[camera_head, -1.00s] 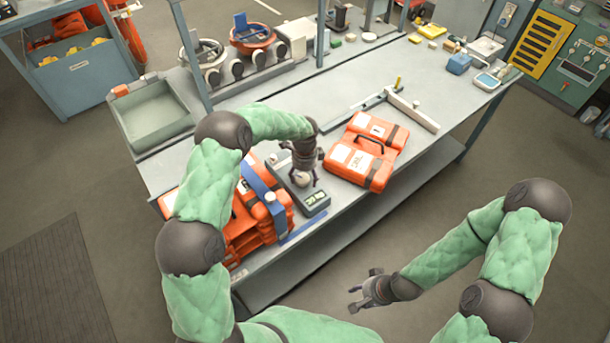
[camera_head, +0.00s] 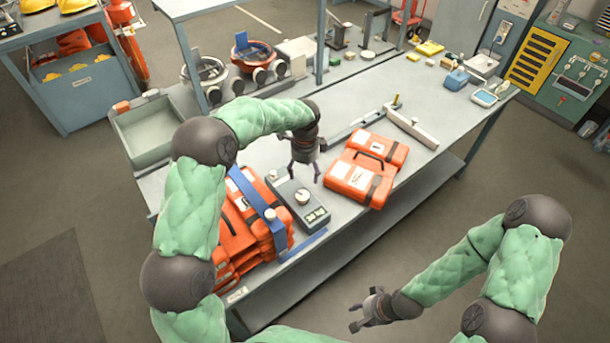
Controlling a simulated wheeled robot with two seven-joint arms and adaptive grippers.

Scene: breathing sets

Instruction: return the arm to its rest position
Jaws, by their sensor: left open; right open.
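My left gripper (camera_head: 304,174) is open and empty, pointing down above the bench, a little above and behind a grey scale (camera_head: 300,208). A small round metal-coloured object (camera_head: 302,197) sits on the scale's plate, apart from the fingers. My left arm is bent, reaching over the bench from the left. My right gripper (camera_head: 355,316) is open and empty, low in front of the bench over the floor, at the lower middle of the view. It touches nothing.
A grey bin (camera_head: 152,132) stands at the bench's left end. A metal post (camera_head: 190,55) rises behind my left arm.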

